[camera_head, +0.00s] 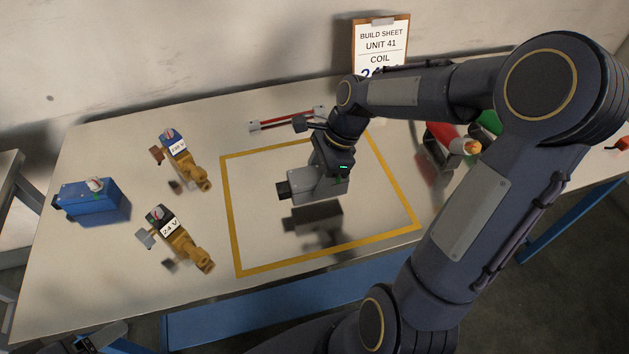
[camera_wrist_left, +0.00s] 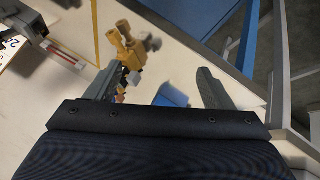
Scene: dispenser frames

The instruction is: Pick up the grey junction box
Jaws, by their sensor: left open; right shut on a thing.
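The grey junction box (camera_head: 318,188) is in my right gripper (camera_head: 330,172), over the yellow-outlined square (camera_head: 230,220). The gripper is shut on the box from above, and its fingertips are partly hidden. A dark reflection or shadow shows on the table below the box, apart from it, so the box looks raised. A black fitting sticks out of its left side. In the left wrist view, part of the grey box (camera_wrist_left: 28,22) shows at the top left. My left gripper (camera_wrist_left: 156,88) is open and empty, with its fingers apart above the table.
A blue box (camera_head: 92,200) and two brass valves, labelled 230 V (camera_head: 185,165) and 24 V (camera_head: 182,240), stand left of the square. A build sheet (camera_head: 381,42) stands at the back. Red and green items are at right.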

